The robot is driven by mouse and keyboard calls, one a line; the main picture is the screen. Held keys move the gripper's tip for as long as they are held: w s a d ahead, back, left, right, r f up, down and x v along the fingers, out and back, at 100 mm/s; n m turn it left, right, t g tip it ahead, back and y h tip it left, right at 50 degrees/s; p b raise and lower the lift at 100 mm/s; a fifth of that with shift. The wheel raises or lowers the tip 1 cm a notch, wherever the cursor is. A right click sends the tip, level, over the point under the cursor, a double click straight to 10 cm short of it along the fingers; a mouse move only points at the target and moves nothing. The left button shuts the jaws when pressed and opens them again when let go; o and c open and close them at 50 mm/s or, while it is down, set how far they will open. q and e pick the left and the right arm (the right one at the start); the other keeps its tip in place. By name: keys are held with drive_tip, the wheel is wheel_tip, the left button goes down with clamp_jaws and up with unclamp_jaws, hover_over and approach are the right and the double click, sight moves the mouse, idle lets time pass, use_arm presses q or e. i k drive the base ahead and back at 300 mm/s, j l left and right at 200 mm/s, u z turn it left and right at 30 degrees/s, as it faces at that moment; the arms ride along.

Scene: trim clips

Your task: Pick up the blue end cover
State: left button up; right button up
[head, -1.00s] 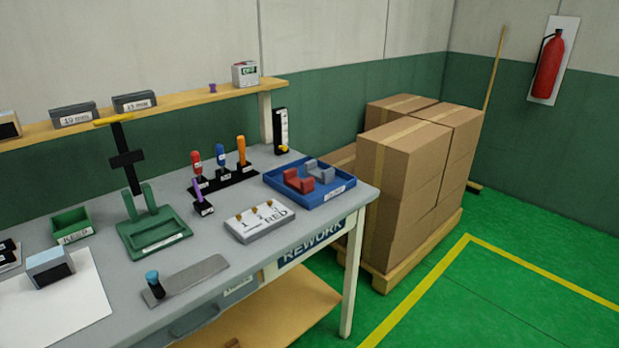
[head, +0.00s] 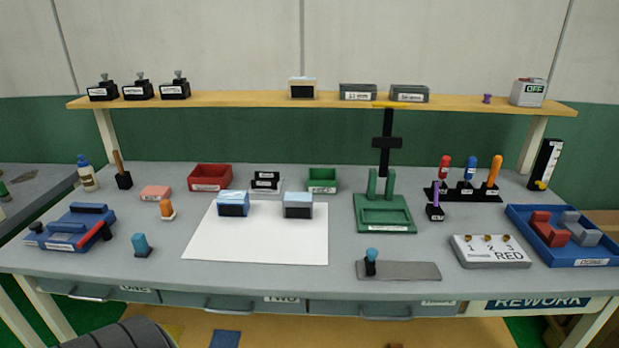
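Several blue things are in the head view, and I cannot tell for certain which is the end cover. A small blue piece with a dark base (head: 140,244) stands at the front left of the bench. Another small blue-topped piece (head: 371,257) stands on a flat grey plate (head: 415,270). Two dark-fronted blocks with light blue tops, a left one (head: 233,204) and a right one (head: 298,206), sit on the white sheet (head: 255,245). Neither of my grippers is in view.
A blue fixture with a red handle (head: 70,228) is at the left. A green press (head: 385,212), a tool rack (head: 465,194), a numbered block (head: 490,252) and a blue tray (head: 518,222) fill the right. The shelf (head: 250,99) runs behind. The white sheet's front is clear.

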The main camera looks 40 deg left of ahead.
sight(230, 203)
drive_tip(key=u, duration=2)
